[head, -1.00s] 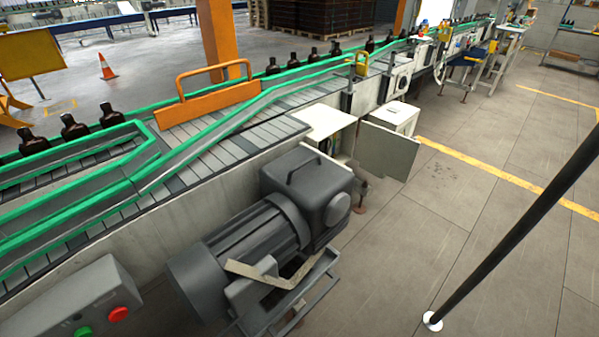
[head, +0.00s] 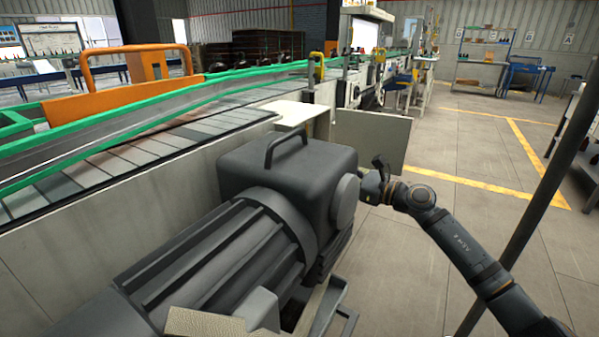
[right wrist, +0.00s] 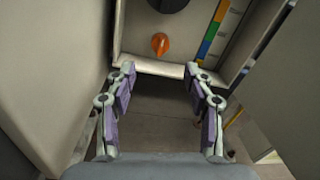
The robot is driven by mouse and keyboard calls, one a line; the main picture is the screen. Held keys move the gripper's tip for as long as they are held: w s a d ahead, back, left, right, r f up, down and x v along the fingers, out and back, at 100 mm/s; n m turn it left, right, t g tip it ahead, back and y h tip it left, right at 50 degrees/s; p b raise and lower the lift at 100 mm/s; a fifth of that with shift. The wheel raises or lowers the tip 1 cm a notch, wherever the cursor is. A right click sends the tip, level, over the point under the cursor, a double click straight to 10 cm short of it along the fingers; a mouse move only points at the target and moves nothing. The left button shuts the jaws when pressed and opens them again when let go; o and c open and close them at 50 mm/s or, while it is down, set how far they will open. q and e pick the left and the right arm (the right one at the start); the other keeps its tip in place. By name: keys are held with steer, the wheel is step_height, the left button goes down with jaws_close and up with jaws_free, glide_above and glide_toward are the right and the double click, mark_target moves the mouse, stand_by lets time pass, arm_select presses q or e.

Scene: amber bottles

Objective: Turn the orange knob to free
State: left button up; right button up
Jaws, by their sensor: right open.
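The orange knob (right wrist: 160,44) shows in the right wrist view, on a pale panel (right wrist: 140,28) below a larger black knob (right wrist: 168,3). My right gripper (right wrist: 160,72) is open and empty, its two fingers apart. The orange knob lies beyond the fingertips, between their lines, with no contact visible. In the head view my right arm reaches in from the lower right, and its gripper (head: 380,170) is beside the motor and the open cabinet door. The orange knob is not visible in the head view. My left gripper is not in view.
A dark grey motor (head: 240,220) fills the front of the head view. An open cabinet door (head: 372,138) stands just behind my right gripper. The conveyor (head: 150,140) runs along the left. A coloured strip (right wrist: 213,32) is right of the orange knob. Floor on the right is largely clear.

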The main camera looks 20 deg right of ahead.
steer(key=x, duration=1)
steer(key=shift+w+f+p, duration=0.1)
steer(key=shift+p, duration=0.25)
jaws_close()
